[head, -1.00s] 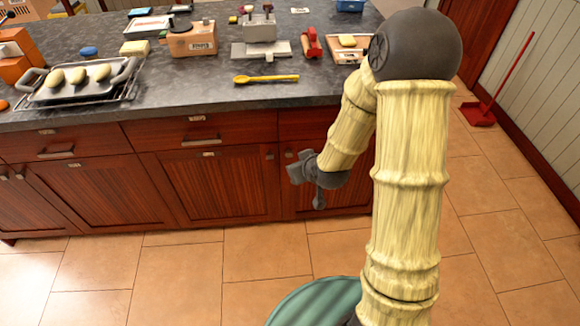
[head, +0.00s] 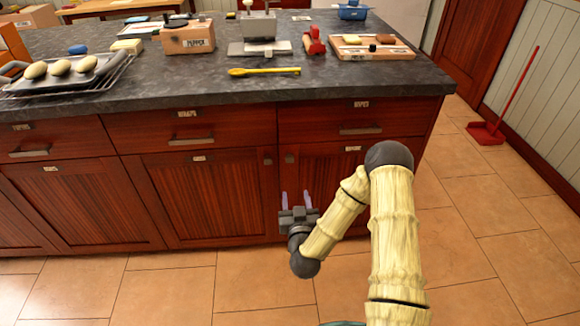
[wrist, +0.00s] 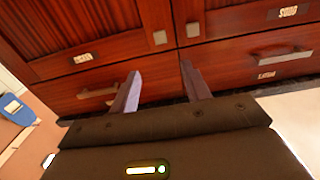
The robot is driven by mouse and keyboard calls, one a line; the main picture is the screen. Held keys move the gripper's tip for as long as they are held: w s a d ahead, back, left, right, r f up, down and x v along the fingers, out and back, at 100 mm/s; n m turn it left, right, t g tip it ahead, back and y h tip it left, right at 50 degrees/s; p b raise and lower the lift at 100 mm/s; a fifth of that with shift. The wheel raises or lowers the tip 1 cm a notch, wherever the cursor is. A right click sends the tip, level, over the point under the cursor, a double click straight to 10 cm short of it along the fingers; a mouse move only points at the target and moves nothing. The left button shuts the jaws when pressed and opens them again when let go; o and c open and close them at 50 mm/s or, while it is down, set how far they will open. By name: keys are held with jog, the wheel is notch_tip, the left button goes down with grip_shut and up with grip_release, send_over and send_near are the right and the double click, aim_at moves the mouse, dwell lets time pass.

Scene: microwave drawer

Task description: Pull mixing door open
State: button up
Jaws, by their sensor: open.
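Dark red wooden doors sit below the drawers of the island. The door labels are too small to read, so I cannot tell which one is the mixing door. The middle door (head: 212,200) has a small square knob (head: 268,161) at its upper right corner. The right door (head: 335,180) has a knob (head: 290,158) at its upper left corner. Both doors look closed. My gripper (head: 297,197) is open and empty, in front of the right door's left edge, below the knobs. In the wrist view, my fingers (wrist: 160,72) point toward the cabinet, apart from both knobs.
Drawers with bar handles (head: 361,130) run above the doors. The dark countertop (head: 200,88) holds a yellow spoon (head: 264,71), a baking tray (head: 65,80) and boxes. A red dustpan (head: 485,133) stands at the right wall. The tiled floor in front is clear.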

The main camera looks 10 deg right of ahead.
aim_at(290, 160)
jog(key=shift+w+r, duration=0.1)
jog(key=w+b, duration=0.2)
jog(key=w, duration=1.5)
jog(key=shift+w, duration=0.15)
grip_shut()
